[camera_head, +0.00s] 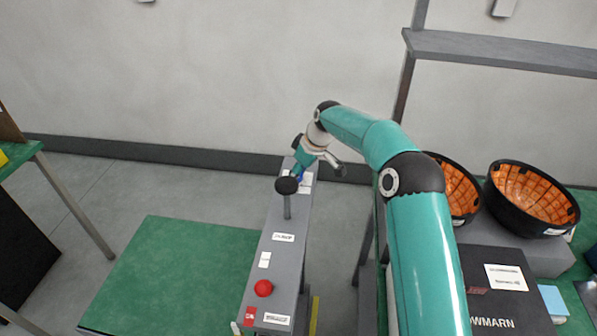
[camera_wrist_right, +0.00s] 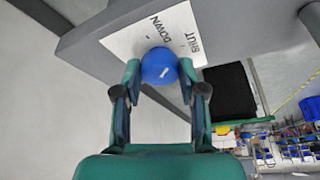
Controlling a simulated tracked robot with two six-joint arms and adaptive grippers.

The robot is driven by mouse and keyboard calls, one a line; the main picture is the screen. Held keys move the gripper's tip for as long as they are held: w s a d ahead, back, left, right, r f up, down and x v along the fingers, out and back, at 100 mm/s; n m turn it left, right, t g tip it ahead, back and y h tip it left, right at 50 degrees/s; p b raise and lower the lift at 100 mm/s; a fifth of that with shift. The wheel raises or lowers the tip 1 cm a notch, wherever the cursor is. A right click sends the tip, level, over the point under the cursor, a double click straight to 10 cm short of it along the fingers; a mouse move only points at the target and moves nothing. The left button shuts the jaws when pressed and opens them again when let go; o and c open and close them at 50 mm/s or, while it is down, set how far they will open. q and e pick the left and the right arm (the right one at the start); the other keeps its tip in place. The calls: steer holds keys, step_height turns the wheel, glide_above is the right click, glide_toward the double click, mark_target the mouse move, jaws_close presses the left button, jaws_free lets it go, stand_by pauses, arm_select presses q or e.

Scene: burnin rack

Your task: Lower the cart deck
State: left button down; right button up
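A grey console (camera_head: 270,255) stands at the right edge of a flat green deck (camera_head: 165,275) in the head view. A blue knob (camera_wrist_right: 159,66) sits by a white label reading DOWN and SHUT in the right wrist view. My right gripper (camera_wrist_right: 160,70) has its fingertips on both sides of the knob, apparently touching it. In the head view the gripper (camera_head: 300,172) is at the console's far end and mostly hides the knob. My left gripper is not in view.
A black-knobbed lever (camera_head: 287,188) rises from the console close to my right gripper. A red button (camera_head: 263,288) is at its near end. Orange-lined black bowls (camera_head: 532,195) and a dark box (camera_head: 500,290) stand to the right. A green table (camera_head: 18,158) is at left.

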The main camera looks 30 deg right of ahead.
steer(key=shift+d, duration=0.1)
steer(key=c, duration=0.4)
steer(key=shift+o, duration=0.2)
steer(key=shift+m+b, duration=0.3)
steer(key=m+b, duration=0.1)
steer(key=m+h+b, duration=0.1)
steer(key=m, duration=0.1)
steer(key=shift+a+f+t, duration=0.1)
steer(key=shift+a+t, duration=0.15)
steer(key=shift+t, duration=0.15)
steer(key=m+h+b, duration=0.2)
steer(key=m, duration=0.3)
steer(key=shift+a, duration=0.1)
steer(key=o, duration=1.1)
